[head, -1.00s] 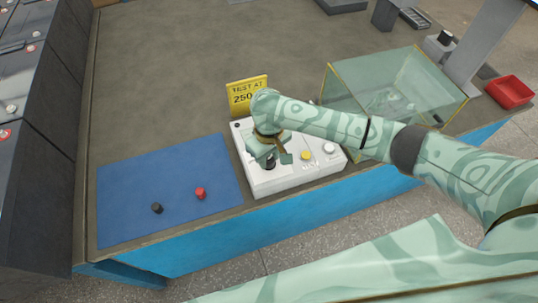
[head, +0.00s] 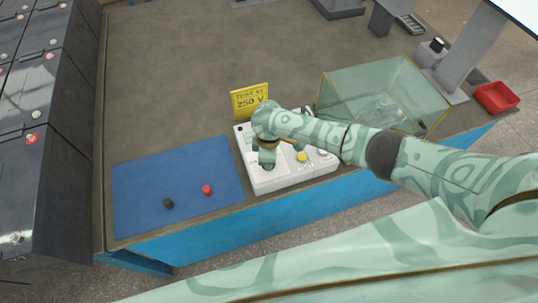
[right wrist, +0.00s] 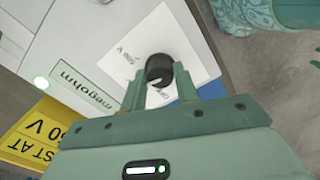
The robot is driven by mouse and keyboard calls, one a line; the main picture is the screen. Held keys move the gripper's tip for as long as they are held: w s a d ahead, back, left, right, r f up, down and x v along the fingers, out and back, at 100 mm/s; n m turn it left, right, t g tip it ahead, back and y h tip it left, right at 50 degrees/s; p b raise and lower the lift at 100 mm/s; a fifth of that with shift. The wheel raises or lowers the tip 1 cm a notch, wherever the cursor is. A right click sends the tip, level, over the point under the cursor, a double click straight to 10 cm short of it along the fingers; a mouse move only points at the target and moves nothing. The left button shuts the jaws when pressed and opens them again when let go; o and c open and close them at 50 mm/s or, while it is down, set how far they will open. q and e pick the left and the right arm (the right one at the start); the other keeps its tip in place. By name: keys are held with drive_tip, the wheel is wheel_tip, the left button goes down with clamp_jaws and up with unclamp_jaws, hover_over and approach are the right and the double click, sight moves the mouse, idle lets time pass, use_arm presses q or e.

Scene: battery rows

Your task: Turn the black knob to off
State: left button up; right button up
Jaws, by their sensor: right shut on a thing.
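The white megohm tester (head: 262,184) stands on the bench near its front edge. In the right wrist view its black knob (right wrist: 159,69) sits on a white dial panel (right wrist: 185,45) with printed marks. A pale mark shows on the knob's rim. My right gripper (head: 267,160) reaches down over the left part of the tester and hides the knob in the head view. In the right wrist view my right gripper (right wrist: 159,80) has its two fingers on either side of the knob, shut on it. My left gripper is not in view.
A yellow sign (head: 249,101) stands behind the tester. A yellow button (head: 302,156) is on the tester's top. A blue mat (head: 140,190) with a black cap (head: 168,203) and a red cap (head: 207,189) lies left. A clear box (head: 400,85) stands right.

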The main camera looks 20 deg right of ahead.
drive_tip(key=n+p, duration=0.1)
drive_tip(key=n, duration=0.2)
drive_tip(key=shift+n, duration=0.4)
drive_tip(key=n, duration=0.3)
drive_tip(key=shift+n, duration=0.3)
drive_tip(key=n, duration=0.3)
drive_tip(key=shift+n, duration=0.3)
drive_tip(key=shift+w+n, duration=0.1)
drive_tip(key=shift+n, duration=1.8)
drive_tip(key=o, duration=1)
drive_tip(key=shift+c, duration=0.2)
